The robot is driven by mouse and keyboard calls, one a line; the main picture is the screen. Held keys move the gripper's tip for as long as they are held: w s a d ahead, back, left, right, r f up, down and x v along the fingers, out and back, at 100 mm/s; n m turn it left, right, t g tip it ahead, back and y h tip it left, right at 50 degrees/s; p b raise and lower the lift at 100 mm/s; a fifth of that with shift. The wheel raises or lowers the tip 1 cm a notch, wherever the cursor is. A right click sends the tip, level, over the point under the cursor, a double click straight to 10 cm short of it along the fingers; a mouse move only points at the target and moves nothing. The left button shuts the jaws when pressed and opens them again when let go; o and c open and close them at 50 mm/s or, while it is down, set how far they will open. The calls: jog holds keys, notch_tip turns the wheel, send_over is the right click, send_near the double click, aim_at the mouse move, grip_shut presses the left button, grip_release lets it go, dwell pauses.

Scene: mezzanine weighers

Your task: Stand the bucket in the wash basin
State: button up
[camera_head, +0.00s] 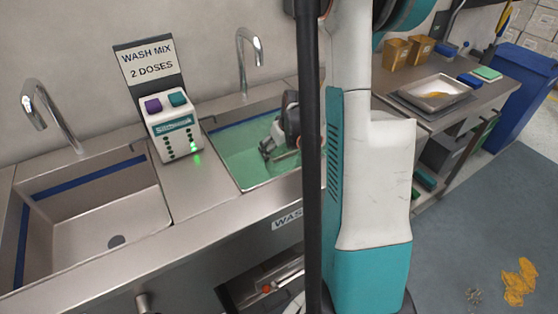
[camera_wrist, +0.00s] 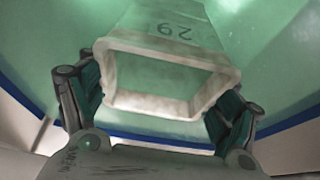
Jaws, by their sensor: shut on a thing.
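The bucket (camera_wrist: 190,52) is a pale, tapered vessel marked 29, with a trapezoid rim. My gripper (camera_wrist: 160,92) is shut on it, a finger at each side of the rim in the wrist view. In the head view, my gripper (camera_head: 281,148) is down at the right-hand basin (camera_head: 225,172), which holds green liquid. The bucket is hard to make out there, and whether it touches the basin floor cannot be told. The left-hand basin (camera_head: 75,232) is empty, with a blue band along its wall.
A dosing box (camera_head: 174,130) under a "WASH MIX 2 DOSES" sign (camera_head: 151,62) stands between the basins. Taps (camera_head: 45,108) and (camera_head: 248,50) rise behind them. My arm hides the right basin's right side. A side bench with a metal tray (camera_head: 434,92) stands right.

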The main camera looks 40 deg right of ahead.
notch_tip(320, 180, down, 4)
jog(key=shift+f+b, duration=0.1)
jog(key=shift+b, duration=0.8)
jog(key=o, duration=1.5)
jog(key=p+v, duration=0.7)
jog(key=v, duration=0.5)
jog(key=shift+p, duration=0.4)
